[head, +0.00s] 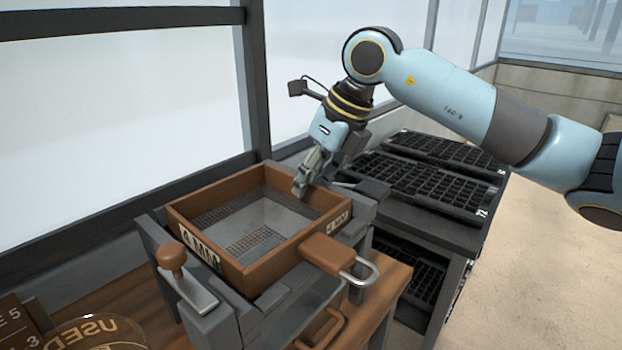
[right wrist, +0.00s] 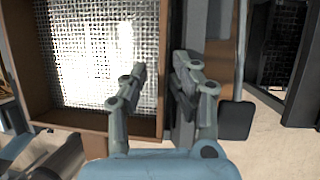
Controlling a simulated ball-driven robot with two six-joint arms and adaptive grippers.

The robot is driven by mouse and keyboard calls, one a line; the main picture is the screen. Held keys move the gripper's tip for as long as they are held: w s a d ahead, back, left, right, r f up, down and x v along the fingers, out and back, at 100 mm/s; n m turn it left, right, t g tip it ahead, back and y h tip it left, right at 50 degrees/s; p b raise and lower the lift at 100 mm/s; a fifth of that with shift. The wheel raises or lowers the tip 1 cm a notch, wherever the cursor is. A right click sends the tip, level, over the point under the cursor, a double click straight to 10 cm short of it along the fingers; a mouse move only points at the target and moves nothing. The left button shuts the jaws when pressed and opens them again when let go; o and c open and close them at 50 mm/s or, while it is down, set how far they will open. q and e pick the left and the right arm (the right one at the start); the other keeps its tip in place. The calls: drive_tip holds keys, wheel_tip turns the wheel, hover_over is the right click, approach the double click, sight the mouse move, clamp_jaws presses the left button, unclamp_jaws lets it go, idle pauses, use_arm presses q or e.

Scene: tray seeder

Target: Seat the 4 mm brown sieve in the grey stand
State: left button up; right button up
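The brown wooden sieve (head: 230,265), marked 4 MM, sits within the upper frame of the grey stand (head: 215,325), its rim above the stand's bars. I cannot tell whether it is fully down. Its brown handle (head: 326,254) with a metal loop points to the front right. My right gripper (head: 302,186) is at the sieve's far right wall. In the right wrist view its fingers (right wrist: 162,66) are apart, one over the mesh (right wrist: 90,50) side and one beyond the wall, with a gap between them. My left gripper is not in view.
A brown knob (head: 172,255) on a grey plate stands at the stand's left. Black cell trays (head: 425,185) lie on a dark rack to the right. A round plate marked USED (head: 85,335) is at the lower left on the wooden bench. Glass panes rise behind.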

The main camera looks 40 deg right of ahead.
drive_tip(key=shift+d, duration=0.15)
drive_tip(key=shift+s+d+r, duration=0.1)
drive_tip(key=shift+s+r, duration=0.05)
drive_tip(key=shift+r, duration=0.2)
drive_tip(key=a+v, duration=0.1)
drive_tip(key=v, duration=0.5)
drive_tip(key=shift+d+r, duration=0.3)
drive_tip(key=shift+d, duration=0.1)
drive_tip(key=shift+s, duration=0.15)
